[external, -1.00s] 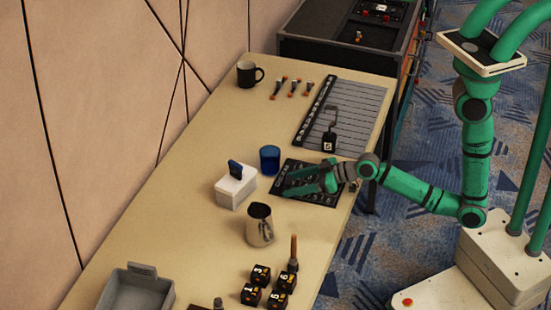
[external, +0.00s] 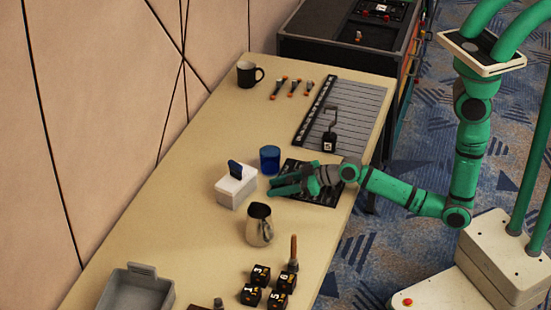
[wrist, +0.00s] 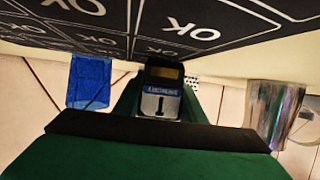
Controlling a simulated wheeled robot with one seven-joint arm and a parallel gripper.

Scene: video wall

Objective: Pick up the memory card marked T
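A small dark card (wrist: 161,90) with a yellowish window, a blue lettered strip and a pale label sits at the centre of the wrist view. The label bears a dark mark like an inverted T; this view is upside down. My gripper (external: 270,186) is low over the near-left part of the black mat, pointing left toward a white box. In the wrist view its green fingers (wrist: 162,85) flank the card closely. I cannot tell whether they press on it. The card cannot be made out in the external view.
The white box (external: 236,188) with a dark-blue piece on top stands just beyond the fingertips. A blue glass (external: 270,159) and a metal pitcher (external: 259,229) stand on either side. The mat (external: 325,194) shows OK markings. Numbered cubes (external: 261,274) stand in front.

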